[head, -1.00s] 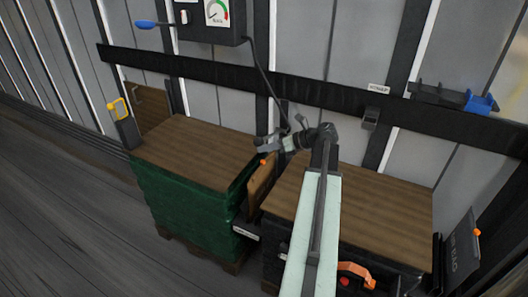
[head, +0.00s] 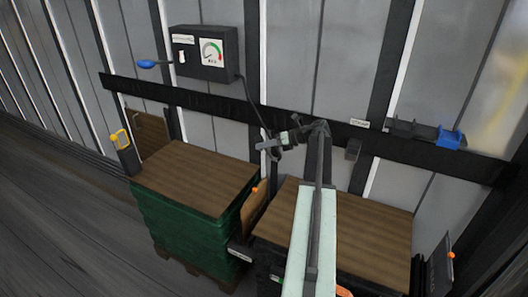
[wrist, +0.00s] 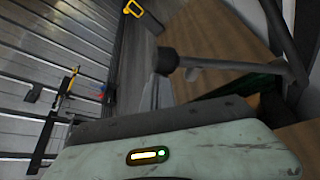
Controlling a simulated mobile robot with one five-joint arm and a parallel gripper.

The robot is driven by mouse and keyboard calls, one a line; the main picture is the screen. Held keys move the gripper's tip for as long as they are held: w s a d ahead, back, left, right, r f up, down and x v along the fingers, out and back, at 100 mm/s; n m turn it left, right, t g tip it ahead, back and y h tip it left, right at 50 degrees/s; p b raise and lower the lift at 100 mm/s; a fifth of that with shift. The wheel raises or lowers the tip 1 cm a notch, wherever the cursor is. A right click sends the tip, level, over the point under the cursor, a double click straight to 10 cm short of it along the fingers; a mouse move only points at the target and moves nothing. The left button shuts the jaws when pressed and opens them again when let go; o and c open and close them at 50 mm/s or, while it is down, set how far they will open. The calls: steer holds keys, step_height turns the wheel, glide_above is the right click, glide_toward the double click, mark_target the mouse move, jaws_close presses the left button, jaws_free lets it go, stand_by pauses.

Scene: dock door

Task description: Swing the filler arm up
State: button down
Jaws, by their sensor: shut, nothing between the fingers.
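No part is clearly marked as the filler arm in these views. A brown board with an orange knob (head: 256,205) stands upright in the gap between two wood-topped stacks. A dark panel with an orange knob (head: 438,265) stands at the far right. My gripper (head: 264,147) is shut and empty in the head view. It is in front of the wall below the black rail, above the board and apart from its knob. In the wrist view the fingers are not clear, and a pale housing covers the bottom.
A black rail (head: 180,97) crosses the wall. The green-wrapped stack (head: 180,232) stands left, beside a yellow handle (head: 122,138). Floor is clear at left.

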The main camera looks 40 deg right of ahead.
steer(key=w+d+r+p, duration=0.2)
steer(key=d+r+p, duration=0.2)
steer(key=d, duration=0.4)
steer(key=shift+w+r, duration=0.25)
steer(key=shift+r, duration=0.2)
steer(key=s+a+r+p, duration=0.5)
steer(key=s+a, duration=0.5)
steer(key=s, duration=0.2)
steer(key=shift+a, duration=0.25)
